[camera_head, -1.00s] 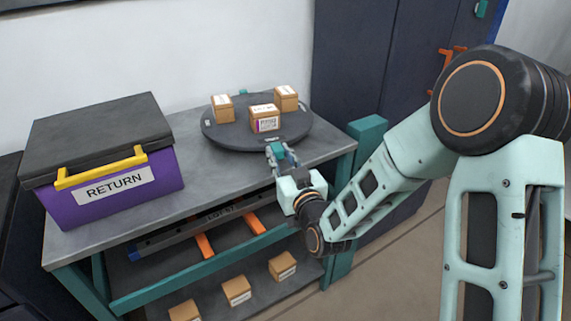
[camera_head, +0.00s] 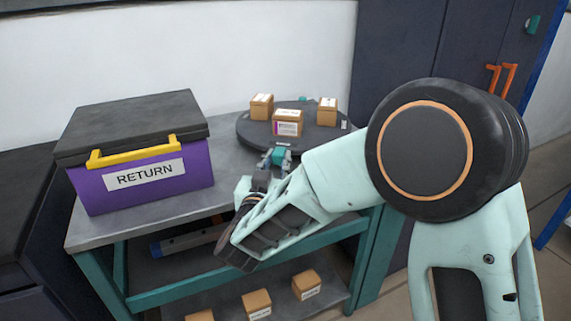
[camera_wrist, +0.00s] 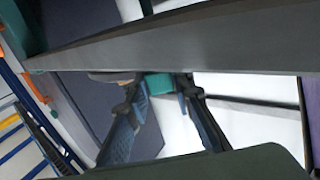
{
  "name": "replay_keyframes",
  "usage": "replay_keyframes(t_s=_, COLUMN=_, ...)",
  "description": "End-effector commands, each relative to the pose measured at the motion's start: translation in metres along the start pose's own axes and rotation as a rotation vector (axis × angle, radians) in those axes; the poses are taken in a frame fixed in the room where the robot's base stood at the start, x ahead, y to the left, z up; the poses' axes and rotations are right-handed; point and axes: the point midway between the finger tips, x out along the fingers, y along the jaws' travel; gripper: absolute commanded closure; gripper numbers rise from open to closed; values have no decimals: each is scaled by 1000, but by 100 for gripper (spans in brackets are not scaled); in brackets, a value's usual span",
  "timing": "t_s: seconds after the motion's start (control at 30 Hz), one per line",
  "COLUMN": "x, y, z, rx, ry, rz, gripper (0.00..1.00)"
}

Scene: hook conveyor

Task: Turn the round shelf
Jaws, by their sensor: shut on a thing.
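The round shelf (camera_head: 245,127) is a dark grey disc on the grey table. It carries three cardboard boxes: one at the back left (camera_head: 261,107), one at the front (camera_head: 288,123) and one at the right (camera_head: 327,112). My gripper (camera_head: 275,160) is at the shelf's front edge, shut on a teal handle (camera_head: 281,155). In the wrist view the teal handle (camera_wrist: 159,86) sits between the two fingers (camera_wrist: 157,97). My arm hides part of the shelf's right front edge.
A purple RETURN box (camera_head: 140,185) with a black lid stands on the table's left. Several cardboard boxes (camera_head: 257,304) are on the lower shelf. A dark cabinet (camera_head: 420,45) stands behind at right. A white wall (camera_head: 200,45) is at the back.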

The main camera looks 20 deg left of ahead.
Motion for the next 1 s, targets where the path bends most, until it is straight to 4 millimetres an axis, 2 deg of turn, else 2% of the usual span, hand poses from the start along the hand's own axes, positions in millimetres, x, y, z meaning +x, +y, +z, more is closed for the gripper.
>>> replay_keyframes(t_s=0.67, x=1, y=-6, z=0, rx=-1, ry=1, rz=37, gripper=100)
replay_keyframes(t_s=0.7, x=1, y=-6, z=0, rx=-1, ry=1, rz=37, gripper=77)
replay_keyframes(t_s=0.83, x=1, y=-6, z=0, rx=-1, ry=1, rz=37, gripper=62)
replay_keyframes(t_s=1.0, x=1, y=-7, z=0, rx=0, ry=1, rz=36, gripper=61)
